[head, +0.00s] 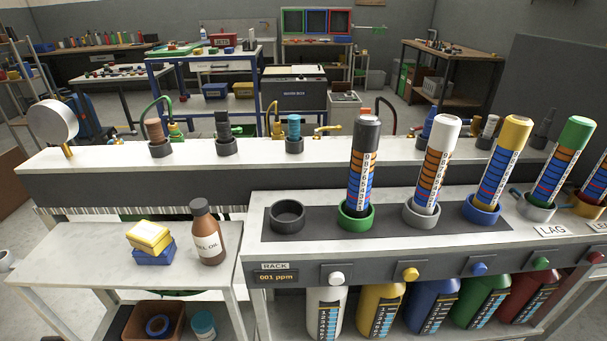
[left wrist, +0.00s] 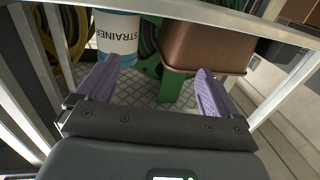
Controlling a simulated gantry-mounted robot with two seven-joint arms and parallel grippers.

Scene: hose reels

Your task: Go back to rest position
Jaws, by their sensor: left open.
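No gripper shows in the head view. My left gripper (left wrist: 152,88) shows in the left wrist view with its two purple fingers spread wide. Nothing is between the fingers. Beyond them are a white and blue container labelled STRAINER (left wrist: 117,30) and a brown bin (left wrist: 205,40). A green part (left wrist: 150,75) stands between these two. My right gripper is not in any view.
A rack (head: 320,228) holds several striped tubes in coloured rings; its leftmost ring (head: 287,215) is empty. A brown bottle (head: 207,235) and stacked yellow and blue blocks (head: 150,243) stand on the side table (head: 80,255). White frame bars (left wrist: 58,40) flank my left gripper.

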